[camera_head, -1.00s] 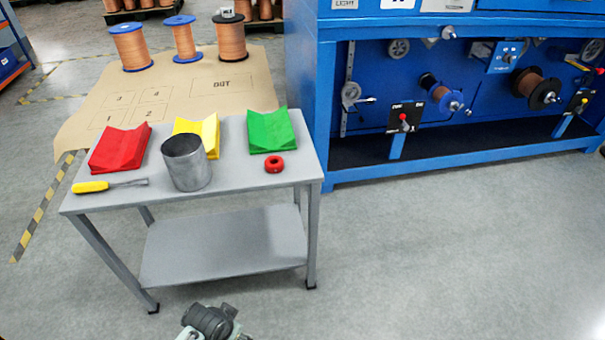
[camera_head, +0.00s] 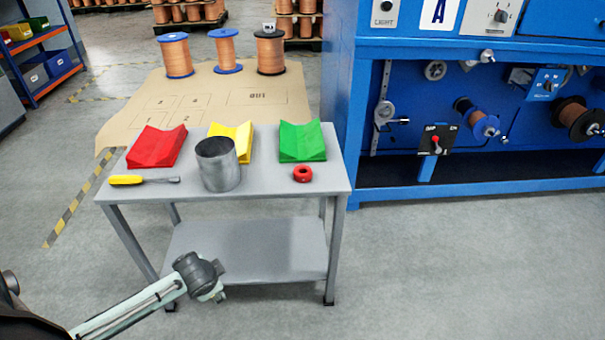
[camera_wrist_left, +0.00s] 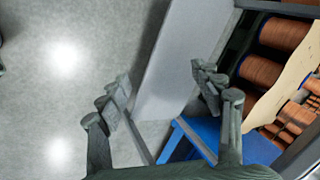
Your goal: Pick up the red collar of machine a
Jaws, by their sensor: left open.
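The red collar (camera_head: 303,173) is a small ring lying on the grey table (camera_head: 255,192), near its right end and in front of the green V-shaped block (camera_head: 303,145). My left arm comes in from the lower left of the head view, its visible end lower than the tabletop in the picture and left of the collar. The left wrist view shows my left gripper (camera_wrist_left: 162,80) with its fingers spread and nothing between them. The collar cannot be made out there. Machine a (camera_head: 440,47) is the blue machine at the right with an "A" plate. My right gripper is out of view.
On the table are a red block (camera_head: 155,148), a yellow block (camera_head: 243,130), a metal cup (camera_head: 219,172) and a yellow-handled screwdriver (camera_head: 127,180). The table has a lower shelf (camera_head: 247,250). Copper spools (camera_head: 225,52) stand behind it. The floor at front right is clear.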

